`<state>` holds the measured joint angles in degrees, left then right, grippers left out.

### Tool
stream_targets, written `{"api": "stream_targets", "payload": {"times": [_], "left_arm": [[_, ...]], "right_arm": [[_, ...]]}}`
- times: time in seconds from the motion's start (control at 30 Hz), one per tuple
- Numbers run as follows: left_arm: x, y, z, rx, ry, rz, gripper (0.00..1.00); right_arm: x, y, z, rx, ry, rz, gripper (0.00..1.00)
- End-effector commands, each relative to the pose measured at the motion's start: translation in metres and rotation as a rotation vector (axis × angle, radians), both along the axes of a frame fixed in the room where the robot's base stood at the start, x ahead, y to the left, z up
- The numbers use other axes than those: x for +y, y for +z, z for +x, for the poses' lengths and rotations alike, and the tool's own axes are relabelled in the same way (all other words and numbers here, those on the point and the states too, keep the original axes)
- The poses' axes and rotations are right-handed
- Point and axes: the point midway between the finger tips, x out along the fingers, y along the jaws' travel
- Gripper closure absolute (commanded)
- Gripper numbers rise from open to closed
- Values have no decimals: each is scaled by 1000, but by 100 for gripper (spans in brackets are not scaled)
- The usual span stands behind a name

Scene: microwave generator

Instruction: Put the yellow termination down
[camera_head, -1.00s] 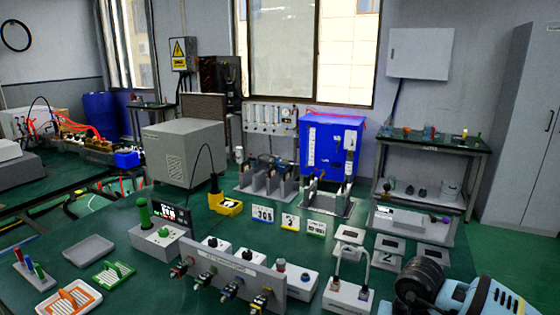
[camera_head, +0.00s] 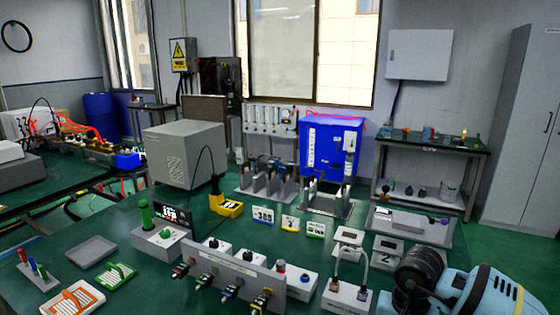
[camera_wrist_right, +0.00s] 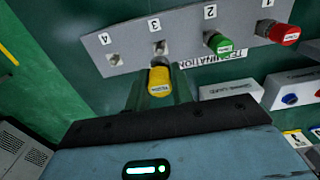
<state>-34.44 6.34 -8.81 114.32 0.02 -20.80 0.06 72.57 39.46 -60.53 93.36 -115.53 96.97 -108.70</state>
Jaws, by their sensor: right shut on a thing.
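The yellow termination (camera_wrist_right: 160,82) is held between the fingertips of my right gripper (camera_wrist_right: 159,92) in the right wrist view. It is at the edge of the grey panel marked TERMINATION (camera_wrist_right: 133,58), close below the metal connector at slot 3 (camera_wrist_right: 161,47). I cannot tell whether it touches that connector. A green termination (camera_wrist_right: 220,42) is at slot 2 and a red one (camera_wrist_right: 284,34) at slot 1. Another bare metal connector (camera_wrist_right: 113,59) is on the panel's left. In the head view my right arm is at the bottom right; its fingertips are hidden. My left gripper is not in view.
In the head view, a panel with several coloured connectors (camera_head: 222,268) stands at the front of the green table. A grey tray (camera_head: 91,252), an orange rack (camera_head: 72,299) and a green rack (camera_head: 115,275) lie on the left. White boxes (camera_wrist_right: 232,91) sit right of my gripper.

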Motion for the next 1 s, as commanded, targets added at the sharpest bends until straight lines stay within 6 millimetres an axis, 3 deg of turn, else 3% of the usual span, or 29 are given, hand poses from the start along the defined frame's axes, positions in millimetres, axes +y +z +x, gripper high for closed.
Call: {"api": "stream_targets", "payload": {"times": [0.57,0.77,1.0], "left_arm": [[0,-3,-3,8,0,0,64],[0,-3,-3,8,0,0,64],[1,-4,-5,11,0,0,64]], "right_arm": [[1,2,-2,-1,11,2,100],[14,21,-32,-7,132,10,100],[27,48,-91,-5,343,8,100]]}}
